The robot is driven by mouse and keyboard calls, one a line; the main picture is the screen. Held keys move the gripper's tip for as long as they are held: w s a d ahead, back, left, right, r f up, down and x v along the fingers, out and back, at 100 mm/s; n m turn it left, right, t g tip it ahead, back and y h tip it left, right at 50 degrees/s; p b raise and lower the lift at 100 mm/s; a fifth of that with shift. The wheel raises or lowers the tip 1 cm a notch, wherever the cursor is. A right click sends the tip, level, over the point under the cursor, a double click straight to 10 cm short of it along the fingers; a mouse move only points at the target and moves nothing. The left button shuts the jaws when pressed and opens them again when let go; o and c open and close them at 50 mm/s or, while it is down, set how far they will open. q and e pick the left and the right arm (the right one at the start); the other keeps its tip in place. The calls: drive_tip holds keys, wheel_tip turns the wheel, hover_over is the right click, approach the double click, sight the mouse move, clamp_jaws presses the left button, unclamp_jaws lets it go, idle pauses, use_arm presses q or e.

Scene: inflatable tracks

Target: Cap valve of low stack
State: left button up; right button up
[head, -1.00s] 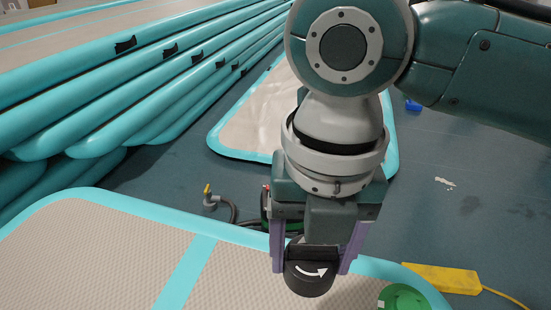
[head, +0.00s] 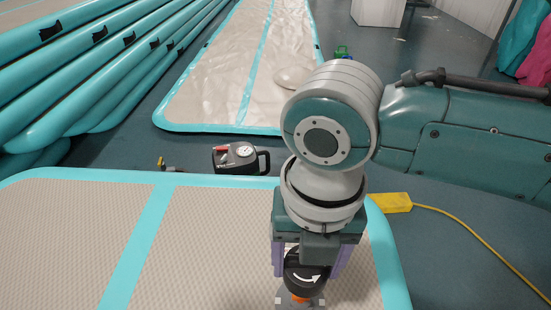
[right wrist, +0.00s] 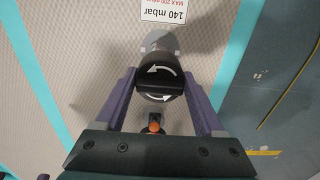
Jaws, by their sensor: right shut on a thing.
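My right gripper (head: 308,262) is shut on a black cap (head: 304,272) with a white curved arrow on its face. In the right wrist view the cap (right wrist: 160,80) sits between the purple fingers. In the head view a grey fitting (head: 286,303) with an orange part (head: 299,297) shows just below the cap, at the picture's bottom edge. I cannot tell whether cap and fitting touch. The right wrist view shows an orange-topped piece (right wrist: 154,126) near the gripper's base. The low beige mat (head: 215,240) with turquoise edges lies beneath. My left gripper is not in view.
A black pump with a gauge (head: 238,158) stands behind the mat. A yellow box (head: 391,202) with a cord lies by its right edge. A tall stack of turquoise mats (head: 70,75) is at the left. A printed label (right wrist: 165,10) shows in the wrist view.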

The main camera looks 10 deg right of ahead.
drive_tip(key=shift+f+b, duration=2.2)
drive_tip(key=shift+f, duration=0.7)
drive_tip(key=shift+r, duration=0.1)
drive_tip(key=shift+p, duration=0.45)
drive_tip(key=shift+f+b, duration=0.5)
drive_tip(key=shift+f, duration=0.4)
drive_tip(key=shift+f+b, duration=1)
drive_tip(key=shift+f, duration=0.25)
